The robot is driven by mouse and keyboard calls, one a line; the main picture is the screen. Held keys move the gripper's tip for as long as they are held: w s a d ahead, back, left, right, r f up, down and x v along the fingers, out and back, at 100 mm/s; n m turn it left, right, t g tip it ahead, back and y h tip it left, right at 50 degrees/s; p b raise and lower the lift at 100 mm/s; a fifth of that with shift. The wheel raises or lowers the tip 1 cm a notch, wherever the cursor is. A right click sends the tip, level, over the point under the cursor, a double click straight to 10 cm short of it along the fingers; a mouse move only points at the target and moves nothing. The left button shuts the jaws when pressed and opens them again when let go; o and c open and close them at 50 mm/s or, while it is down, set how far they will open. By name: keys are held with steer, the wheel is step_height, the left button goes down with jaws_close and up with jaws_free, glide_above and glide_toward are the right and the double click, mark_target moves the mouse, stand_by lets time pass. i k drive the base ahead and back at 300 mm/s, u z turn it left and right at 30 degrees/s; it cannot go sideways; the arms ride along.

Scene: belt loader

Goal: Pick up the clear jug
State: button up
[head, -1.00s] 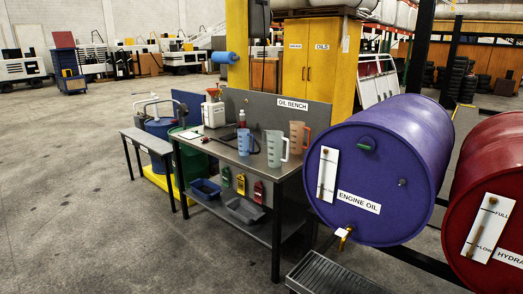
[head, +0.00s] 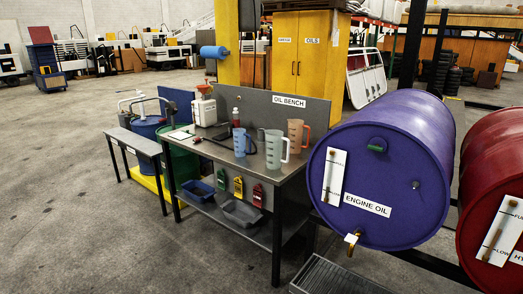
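The clear jug (head: 275,151) is a pale, see-through measuring jug with a handle on its right side. It stands upright on the grey top of the oil bench (head: 262,168), near the front right. A blue jug (head: 239,143) stands to its left, and an orange jug (head: 297,136) stands behind it to the right. The orange jug is close to the clear jug's handle in the picture; I cannot tell whether they touch. My gripper is not in view.
A purple engine oil drum (head: 400,150) lies on its side right of the bench, above a grated tray (head: 335,277). A red drum (head: 495,185) is beyond it. A white container (head: 205,111) stands on the bench's left. Open floor (head: 70,220) lies left.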

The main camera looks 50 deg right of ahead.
mark_target(273, 139)
steer(key=i, duration=1.5)
steer(key=z, duration=0.45)
